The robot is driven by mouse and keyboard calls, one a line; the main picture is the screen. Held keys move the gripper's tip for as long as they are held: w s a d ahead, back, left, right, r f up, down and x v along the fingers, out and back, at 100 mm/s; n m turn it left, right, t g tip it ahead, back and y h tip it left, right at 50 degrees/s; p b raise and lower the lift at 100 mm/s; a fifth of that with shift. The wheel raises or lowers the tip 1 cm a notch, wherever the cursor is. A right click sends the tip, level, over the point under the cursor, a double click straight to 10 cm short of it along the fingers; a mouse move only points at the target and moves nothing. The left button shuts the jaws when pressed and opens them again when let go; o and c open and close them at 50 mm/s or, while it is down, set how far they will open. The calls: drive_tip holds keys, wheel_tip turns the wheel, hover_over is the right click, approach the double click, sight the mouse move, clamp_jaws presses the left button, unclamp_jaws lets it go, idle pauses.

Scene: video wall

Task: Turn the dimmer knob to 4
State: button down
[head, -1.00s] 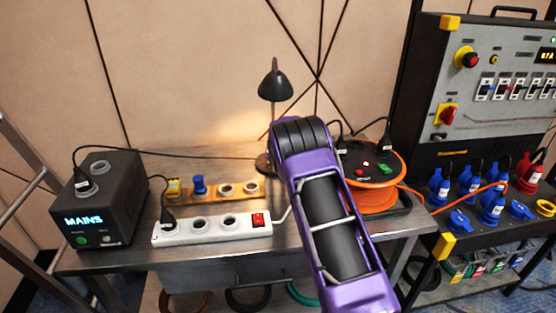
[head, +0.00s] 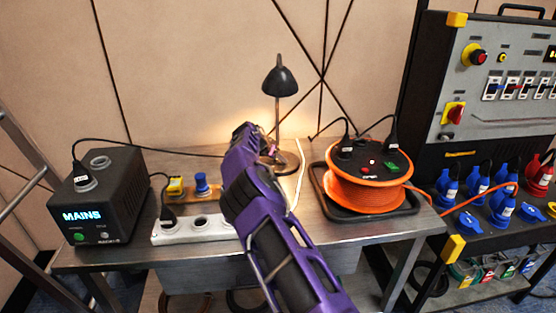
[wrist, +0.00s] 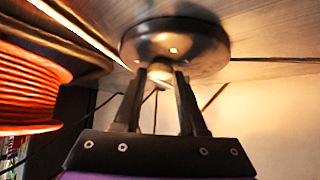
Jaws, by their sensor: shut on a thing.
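The black desk lamp (head: 280,80) stands lit at the back of the steel bench, its round base (head: 291,163) partly hidden behind my arm. In the wrist view the dark round base (wrist: 205,42) fills the top, with a small pale knob (wrist: 160,70) at its near edge. My gripper (wrist: 159,80) is shut on this dimmer knob, one finger on each side. In the head view my gripper (head: 268,150) is beside the lamp base, its fingertips hard to make out. I cannot read any number or mark on the knob.
An orange cable reel (head: 368,185) stands close to the right of the lamp. A white power strip (head: 195,230), an orange socket strip (head: 180,188) and a black MAINS box (head: 100,200) are to the left. A control rack (head: 490,90) stands at the far right.

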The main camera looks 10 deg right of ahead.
drive_tip(key=shift+a+m+g, duration=0.1)
drive_tip(key=shift+m+g, duration=0.2)
drive_tip(key=shift+m, duration=0.2)
idle(0.3)
drive_tip(key=shift+c, duration=2.3)
unclamp_jaws()
drive_tip(key=shift+v, duration=0.75)
drive_tip(key=p+v, duration=0.1)
drive_tip(key=v, duration=1.4)
drive_tip(key=shift+s+a, duration=0.2)
drive_tip(key=shift+a, duration=0.3)
drive_tip(key=shift+r, duration=0.2)
